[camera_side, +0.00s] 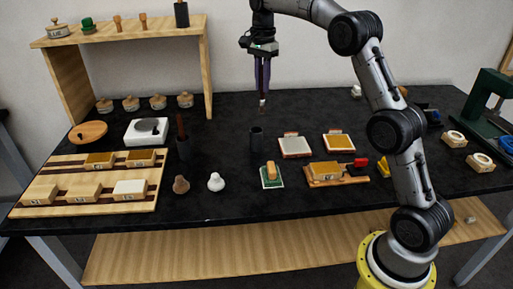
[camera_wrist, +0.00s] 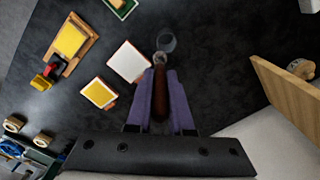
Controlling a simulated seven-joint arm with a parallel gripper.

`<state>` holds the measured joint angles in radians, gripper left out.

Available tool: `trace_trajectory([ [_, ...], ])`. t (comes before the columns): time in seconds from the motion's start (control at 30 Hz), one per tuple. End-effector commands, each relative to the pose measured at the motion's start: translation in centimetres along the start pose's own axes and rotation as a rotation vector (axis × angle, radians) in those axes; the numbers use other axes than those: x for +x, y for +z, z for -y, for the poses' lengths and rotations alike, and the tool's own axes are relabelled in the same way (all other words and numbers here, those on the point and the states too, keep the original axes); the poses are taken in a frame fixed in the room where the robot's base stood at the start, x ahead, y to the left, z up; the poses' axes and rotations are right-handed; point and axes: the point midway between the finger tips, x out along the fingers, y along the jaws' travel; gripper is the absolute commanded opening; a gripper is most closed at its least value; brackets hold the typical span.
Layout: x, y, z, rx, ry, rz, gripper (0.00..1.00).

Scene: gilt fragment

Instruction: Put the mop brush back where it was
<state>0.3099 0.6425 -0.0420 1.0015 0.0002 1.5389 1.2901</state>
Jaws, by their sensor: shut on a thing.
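My gripper (camera_side: 262,88) is shut on the mop brush (camera_side: 262,104) and holds it upright, tip down, above the table. In the wrist view the brown brush handle (camera_wrist: 160,98) lies between the two purple fingers (camera_wrist: 159,74), with a pale tip at its end. A dark upright cylindrical cup (camera_side: 256,139) stands on the table below the brush and slightly left of it in the side view. In the wrist view the cup's round rim (camera_wrist: 166,42) shows just beyond the brush tip. The brush is apart from the cup in the side view.
Two square framed pads, one pale (camera_side: 295,147) and one yellow (camera_side: 339,141), lie right of the cup. A green-edged pad (camera_side: 271,178) lies in front. A wooden shelf (camera_side: 130,30) stands at the back left. A dark holder with a reddish handle (camera_side: 182,140) stands left.

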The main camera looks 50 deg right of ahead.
Motion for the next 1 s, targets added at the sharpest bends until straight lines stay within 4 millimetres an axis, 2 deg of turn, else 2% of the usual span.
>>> trace_trajectory([
  [0.03, 0.8, 0.3, 0.8, -0.01, 0.002, 0.001, 0.0],
  [0.13, 2.2, 0.8, 1.3, -0.022, 0.002, 0.0, 0.0],
  [0.5, 8.1, 1.2, 1.4, -0.03, 0.004, 0.001, 0.0],
  [0.67, 9.4, 1.2, 1.4, -0.03, 0.002, 0.0, 0.0],
  [0.9, 12.5, 1.2, 1.4, -0.029, 0.003, 0.0, 0.0],
  [1.0, 12.9, 1.2, 1.4, -0.029, 0.002, 0.0, 0.0],
])
